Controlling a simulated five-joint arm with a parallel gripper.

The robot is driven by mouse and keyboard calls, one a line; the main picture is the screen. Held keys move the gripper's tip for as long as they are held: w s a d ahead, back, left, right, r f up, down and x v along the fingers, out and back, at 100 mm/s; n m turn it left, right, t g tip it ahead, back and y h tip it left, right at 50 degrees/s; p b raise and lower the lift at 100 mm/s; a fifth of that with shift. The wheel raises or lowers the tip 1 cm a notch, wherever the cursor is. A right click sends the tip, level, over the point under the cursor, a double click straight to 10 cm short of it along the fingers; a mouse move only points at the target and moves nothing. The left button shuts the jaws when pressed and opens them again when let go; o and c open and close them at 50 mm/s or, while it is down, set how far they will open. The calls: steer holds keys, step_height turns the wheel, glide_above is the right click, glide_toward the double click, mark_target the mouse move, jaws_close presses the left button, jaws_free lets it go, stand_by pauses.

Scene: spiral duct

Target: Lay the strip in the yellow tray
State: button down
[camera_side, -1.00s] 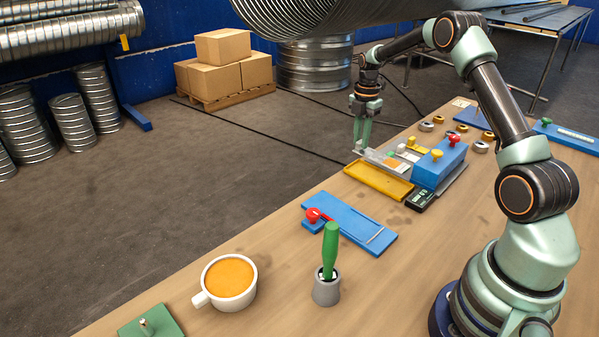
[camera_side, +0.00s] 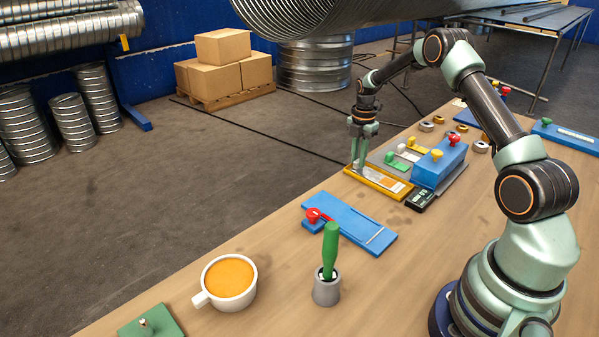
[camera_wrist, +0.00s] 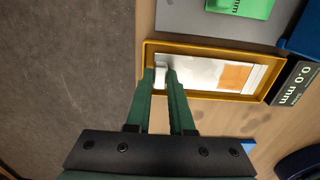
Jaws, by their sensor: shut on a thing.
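The strip (camera_wrist: 205,73) is a thin silvery piece with an orange patch. In the wrist view it lies within the outline of the yellow tray (camera_wrist: 205,45). My gripper (camera_wrist: 166,76) is shut on the strip's left end, at a small pale block. In the side view the strip (camera_side: 385,181) shows inside the yellow tray (camera_side: 377,192), and my gripper (camera_side: 358,165) is at the tray's far left end. I cannot tell whether the strip touches the tray floor.
A blue block machine (camera_side: 437,168) with knobs and a small display (camera_side: 420,200) stand right of the tray. Green (camera_side: 396,160), white and yellow clamps are behind it. A blue plate with a red knob (camera_side: 345,222), a cup (camera_side: 229,283) and a green-handled tool (camera_side: 330,250) are nearer.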

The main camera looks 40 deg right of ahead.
steer(key=shift+c, duration=0.8)
jaws_free()
steer(key=shift+r, duration=3.55)
